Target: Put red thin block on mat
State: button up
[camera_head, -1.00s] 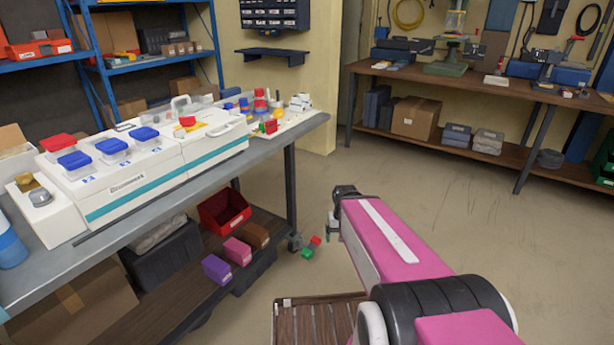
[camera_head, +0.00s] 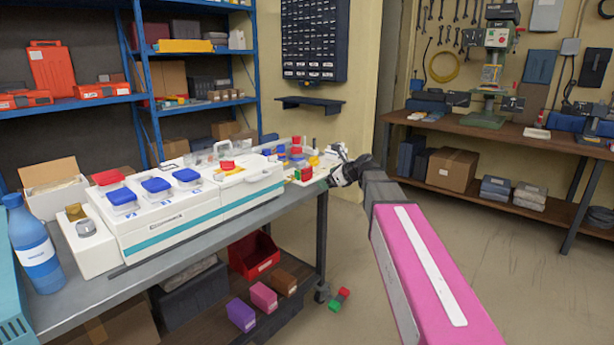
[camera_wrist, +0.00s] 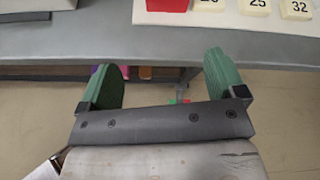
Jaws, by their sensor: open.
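My gripper (camera_wrist: 164,68) is open and empty in the wrist view, its two green fingers apart in front of the bench's edge. In the head view it (camera_head: 341,174) is at the bench's right end, beside the crowded white surface. A red block (camera_head: 305,173) with green beside it stands there near the gripper. In the wrist view a red piece (camera_wrist: 167,4) lies beyond the fingers on a white surface (camera_wrist: 225,18), cut by the top edge. I cannot tell which red piece is the thin block, or whether this white surface is the mat.
A white case with blue lids (camera_head: 170,215) fills most of the grey bench (camera_head: 200,246). Red and green blocks (camera_head: 340,299) lie on the floor. The floor to the right is open.

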jog(key=m+y, duration=0.1)
jog(key=m, duration=0.1)
send_near(309, 171)
jog(key=shift+t, duration=0.3)
jog(key=x, duration=0.5)
jog(key=shift+a+r, duration=0.1)
jog(key=shift+a, duration=0.3)
jog(key=x, duration=0.5)
jog(key=shift+w+a+f, duration=0.1)
jog(key=shift+f, duration=0.3)
jog(key=c, duration=1.1)
